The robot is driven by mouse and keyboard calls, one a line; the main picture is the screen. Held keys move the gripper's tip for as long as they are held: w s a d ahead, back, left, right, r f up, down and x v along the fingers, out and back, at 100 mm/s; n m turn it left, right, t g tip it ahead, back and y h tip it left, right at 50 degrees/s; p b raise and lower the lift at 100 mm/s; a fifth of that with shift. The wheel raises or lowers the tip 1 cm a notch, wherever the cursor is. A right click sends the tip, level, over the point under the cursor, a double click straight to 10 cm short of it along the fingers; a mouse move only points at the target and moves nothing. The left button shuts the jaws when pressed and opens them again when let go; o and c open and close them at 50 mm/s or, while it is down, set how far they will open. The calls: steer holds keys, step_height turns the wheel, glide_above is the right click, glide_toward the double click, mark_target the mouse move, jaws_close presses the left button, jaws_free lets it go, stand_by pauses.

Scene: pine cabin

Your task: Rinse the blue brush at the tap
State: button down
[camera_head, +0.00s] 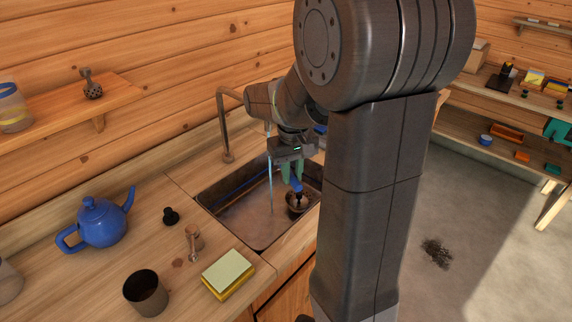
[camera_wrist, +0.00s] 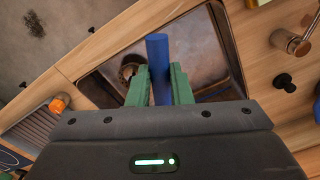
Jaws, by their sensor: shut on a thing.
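My gripper (camera_head: 292,175) has green fingers and is shut on the blue brush (camera_head: 297,186) over the sink (camera_head: 232,207). In the wrist view the blue handle (camera_wrist: 158,62) stands between the green fingers (camera_wrist: 157,88). The brush head cannot be made out. The bronze tap (camera_head: 222,125) stands at the back edge of the sink, its spout end partly hidden by my arm. A thin water stream (camera_head: 270,180) falls into the sink to the left of my gripper and looks apart from the brush. A dark round fitting (camera_head: 293,206) lies in the sink below the brush.
Left of the sink stand a blue teapot (camera_head: 101,222), a dark cup (camera_head: 146,293), a black knob (camera_head: 170,215), a metal lever fitting (camera_head: 193,240) and a yellow-green sponge block (camera_head: 228,274). My arm hides the counter's right part. Open floor (camera_head: 470,230) lies to the right.

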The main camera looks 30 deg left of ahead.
mark_target(298, 183)
steer(key=shift+s+d, duration=0.85)
steer(key=shift+d, duration=0.1)
steer(key=shift+s+d+r+p, duration=0.2)
steer(key=shift+r+p, duration=0.15)
steer(key=shift+r, duration=0.15)
steer(key=shift+s+d+r+p, duration=0.7)
steer(key=shift+d+r+p, duration=0.15)
steer(key=shift+r, duration=0.15)
steer(key=shift+s+d+r+p, duration=0.7)
steer(key=shift+d+r, duration=0.1)
steer(key=shift+r, duration=0.2)
